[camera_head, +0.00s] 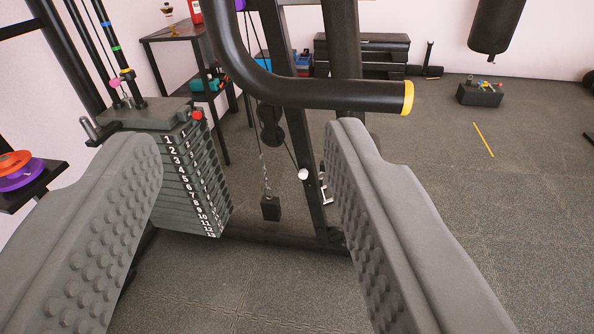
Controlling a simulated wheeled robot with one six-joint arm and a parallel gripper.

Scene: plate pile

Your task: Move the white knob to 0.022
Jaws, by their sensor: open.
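The white knob (303,174) is a small round ball at the side of a black slanted upright, a little right of the picture's middle. A small metal fitting (326,188) shows just to its right. My gripper (247,142) is open, with one grey studded finger at the left and one at the right. The knob shows between the two fingers, nearer the right one, and looks to be farther off than the fingertips. Nothing is held. No scale for the knob can be read in this view.
A numbered weight stack (190,180) with a red knob (197,115) stands behind the left finger. A thick black bar (330,93) with a yellow end crosses above the knob. A dark block (270,208) hangs from a chain at left. Open floor (480,200) lies to the right.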

